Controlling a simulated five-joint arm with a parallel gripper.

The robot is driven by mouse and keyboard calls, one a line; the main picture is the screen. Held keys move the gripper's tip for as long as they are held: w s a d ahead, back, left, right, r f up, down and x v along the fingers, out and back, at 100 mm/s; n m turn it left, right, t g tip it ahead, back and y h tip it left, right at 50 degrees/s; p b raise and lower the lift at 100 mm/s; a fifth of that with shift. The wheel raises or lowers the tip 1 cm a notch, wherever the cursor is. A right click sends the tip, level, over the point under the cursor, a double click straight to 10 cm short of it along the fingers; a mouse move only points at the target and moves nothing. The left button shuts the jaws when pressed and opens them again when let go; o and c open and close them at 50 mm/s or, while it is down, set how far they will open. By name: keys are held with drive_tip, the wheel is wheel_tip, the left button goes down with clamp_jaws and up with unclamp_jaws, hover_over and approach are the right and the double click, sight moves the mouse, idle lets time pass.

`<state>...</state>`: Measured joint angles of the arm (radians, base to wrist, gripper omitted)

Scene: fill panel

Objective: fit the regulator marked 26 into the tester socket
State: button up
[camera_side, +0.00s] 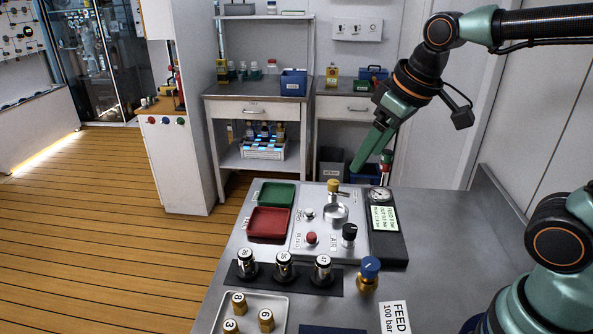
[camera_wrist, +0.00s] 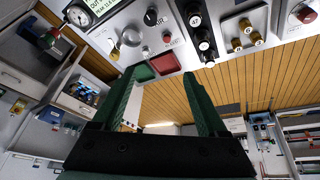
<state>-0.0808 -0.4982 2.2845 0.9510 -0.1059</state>
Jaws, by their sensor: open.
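Three regulators with silver bodies and black-rimmed numbered tops stand upright in a black rack: a left one (camera_side: 247,265), a middle one (camera_side: 284,266) and a right one (camera_side: 322,270). Their numbers are too small to read surely, so I cannot tell which is marked 26. They also show in the wrist view, near the top. The tester panel (camera_side: 301,239) carries a round silver fitting (camera_side: 335,213), which appears to be the socket, with a brass-topped part beside it. My gripper (camera_side: 358,167) is open and empty, above and behind the panel; its green fingers (camera_wrist: 162,73) are spread in the wrist view.
A green tray (camera_side: 277,194) and a red tray (camera_side: 269,223) lie left of the panel. A gauge and display unit (camera_side: 386,232) adjoins its right side. A blue-topped brass valve (camera_side: 368,275) stands in front. Brass numbered caps sit in a pale tray (camera_side: 275,306).

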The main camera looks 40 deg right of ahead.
drive_tip(key=w+a+f+n+g, duration=0.2)
drive_tip(key=w+a+n, duration=0.3)
drive_tip(key=w+a, duration=0.4)
drive_tip(key=n+g, duration=0.3)
drive_tip(key=n, duration=0.2)
hover_over(245, 252)
wheel_tip(245, 252, down, 10)
drive_tip(key=f, duration=0.6)
drive_tip(key=shift+a+f, duration=0.1)
drive_tip(key=shift+a, duration=0.15)
drive_tip(key=shift+d+f, duration=0.2)
drive_tip(key=shift+f, duration=2.6)
clamp_jaws()
